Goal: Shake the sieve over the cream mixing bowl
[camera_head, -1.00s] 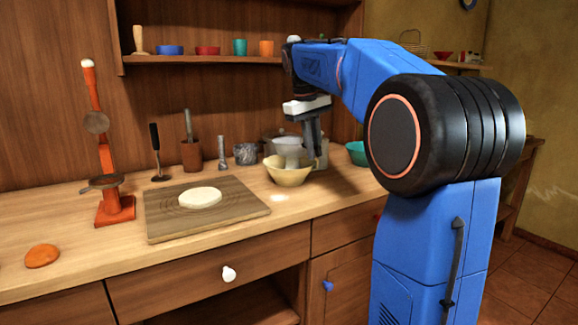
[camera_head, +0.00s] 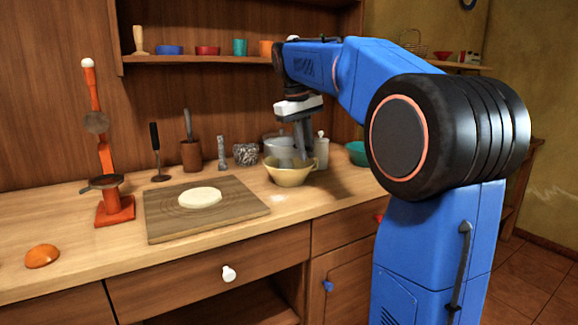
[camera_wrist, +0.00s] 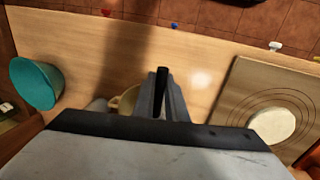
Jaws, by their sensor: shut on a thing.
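The cream mixing bowl (camera_head: 290,176) stands upright on the wooden counter, below my gripper (camera_head: 303,158). In the wrist view, part of the bowl (camera_wrist: 126,101) shows just left of the fingers. My gripper (camera_wrist: 164,88) is shut on a dark, narrow handle (camera_wrist: 161,92), which I take to be the sieve's. The pale grey shape at the bowl's mouth may be the sieve's basket, but the fingers and things behind blur its outline. I cannot tell whether it touches the bowl or holds anything.
A teal bowl (camera_head: 356,153) stands right of the cream bowl, also seen in the wrist view (camera_wrist: 36,84). A white bottle (camera_head: 321,151) and a grey marbled cup (camera_head: 246,154) are close by. A board (camera_head: 165,219) with dough lies left.

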